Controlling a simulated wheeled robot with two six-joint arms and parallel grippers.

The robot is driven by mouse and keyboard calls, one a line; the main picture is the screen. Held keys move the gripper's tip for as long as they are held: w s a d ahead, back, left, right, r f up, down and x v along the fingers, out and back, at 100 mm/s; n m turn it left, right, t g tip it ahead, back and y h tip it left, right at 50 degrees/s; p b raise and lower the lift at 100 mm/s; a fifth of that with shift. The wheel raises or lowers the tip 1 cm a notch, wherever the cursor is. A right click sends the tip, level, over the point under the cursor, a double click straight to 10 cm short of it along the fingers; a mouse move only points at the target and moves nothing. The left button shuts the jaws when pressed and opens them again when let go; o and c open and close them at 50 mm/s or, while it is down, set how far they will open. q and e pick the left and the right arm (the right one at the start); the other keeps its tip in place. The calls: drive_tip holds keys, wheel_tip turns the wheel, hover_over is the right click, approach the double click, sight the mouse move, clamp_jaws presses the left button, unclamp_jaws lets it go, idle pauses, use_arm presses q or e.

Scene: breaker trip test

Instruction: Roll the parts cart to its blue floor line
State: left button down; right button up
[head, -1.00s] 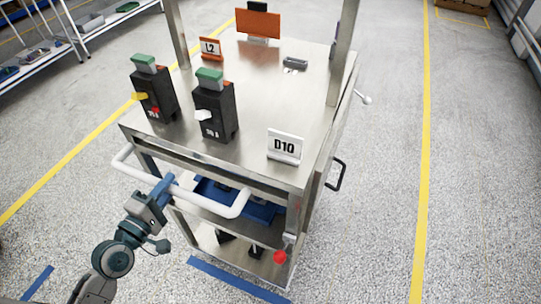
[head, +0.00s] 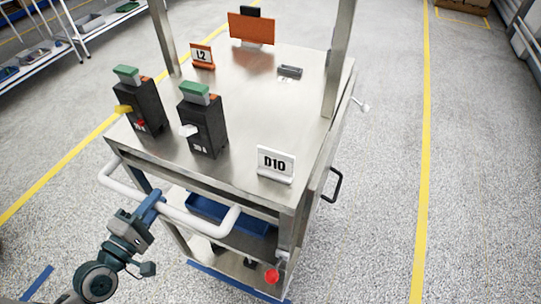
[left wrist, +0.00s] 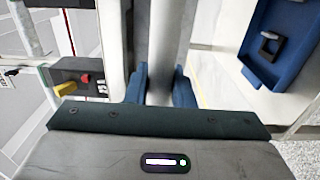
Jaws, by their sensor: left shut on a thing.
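The parts cart (head: 238,122) is a steel cart with a bare metal top, posts and lower shelves. Its white push handle (head: 203,222) runs along the near side. My left gripper (head: 152,201) is shut on the left part of that handle. In the left wrist view its blue fingers (left wrist: 161,88) close on either side of the pale bar. The blue floor line (head: 225,279) shows along the cart's near bottom edge, partly covered by the cart. Another blue stretch (head: 36,287) lies on the floor at the lower left. My right gripper is out of view.
Two black breakers (head: 203,125) with green tops, a D10 sign (head: 276,164), an L2 sign (head: 202,56) and an orange panel (head: 252,28) stand on the cart. A blue bin (head: 230,214) sits below. Floor right of the cart is clear up to a yellow line (head: 423,170).

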use_arm(q)
drive_tip(key=shift+v, duration=1.55)
drive_tip(key=shift+f, duration=0.15)
drive_tip(key=c, duration=1.2)
unclamp_jaws()
drive_tip(key=shift+w, duration=0.15)
drive_tip(key=shift+o, duration=0.2)
drive_tip(key=v, duration=1)
drive_tip(key=shift+s+p, duration=0.35)
drive_tip(key=shift+s, duration=0.05)
drive_tip(key=shift+a, duration=0.1)
